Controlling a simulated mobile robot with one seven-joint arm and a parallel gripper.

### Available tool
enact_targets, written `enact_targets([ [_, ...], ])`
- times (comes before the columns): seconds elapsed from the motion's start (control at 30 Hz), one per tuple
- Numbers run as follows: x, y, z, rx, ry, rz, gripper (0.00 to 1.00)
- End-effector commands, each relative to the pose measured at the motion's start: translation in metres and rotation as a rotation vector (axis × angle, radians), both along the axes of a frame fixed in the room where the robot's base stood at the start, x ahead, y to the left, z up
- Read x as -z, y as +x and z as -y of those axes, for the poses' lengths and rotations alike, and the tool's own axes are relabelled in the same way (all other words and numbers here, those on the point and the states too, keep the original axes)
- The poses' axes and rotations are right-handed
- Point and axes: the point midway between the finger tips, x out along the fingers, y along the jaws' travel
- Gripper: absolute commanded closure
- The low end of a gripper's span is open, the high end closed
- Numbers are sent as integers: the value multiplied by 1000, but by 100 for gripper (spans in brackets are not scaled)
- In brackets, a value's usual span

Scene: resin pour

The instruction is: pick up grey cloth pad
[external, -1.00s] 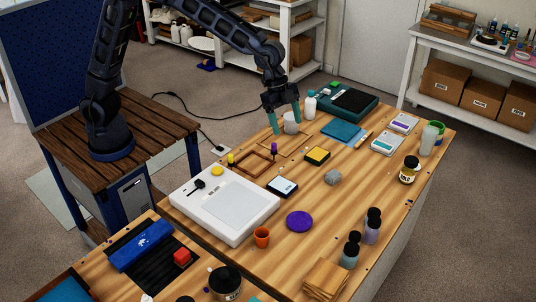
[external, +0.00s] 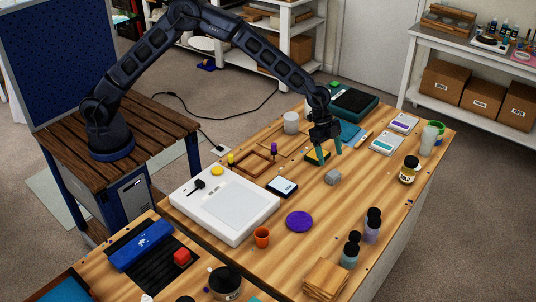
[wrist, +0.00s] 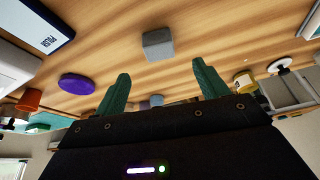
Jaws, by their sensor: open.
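The grey cloth pad (external: 333,177) is a small, blocky grey piece lying on the wooden table, right of the middle. It also shows in the wrist view (wrist: 158,44), beyond my fingertips and roughly centred between them. My gripper (external: 329,158) is open, with its teal fingers pointing down just behind the pad in the external view. The fingers are apart from the pad, and nothing is between them. In the wrist view both fingers (wrist: 160,72) are spread wide.
A yellow-and-black block (external: 312,158) sits beside my gripper, partly hidden. A purple disc (external: 299,222), a dark-and-white box (external: 282,187) and an orange cup (external: 262,237) lie nearer. A gold-labelled jar (external: 408,172) stands right. The table around the pad is clear.

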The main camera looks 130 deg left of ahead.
Motion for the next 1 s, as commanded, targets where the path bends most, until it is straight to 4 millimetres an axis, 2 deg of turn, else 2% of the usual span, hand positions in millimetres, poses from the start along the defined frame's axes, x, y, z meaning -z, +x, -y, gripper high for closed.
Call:
enact_targets([
  [0.13,22,8,3,1,-1,-2,27],
  [0.47,44,16,4,0,0,-2,27],
  [0.7,74,28,6,0,-1,-1,27],
  [1.0,79,30,6,-1,0,0,27],
])
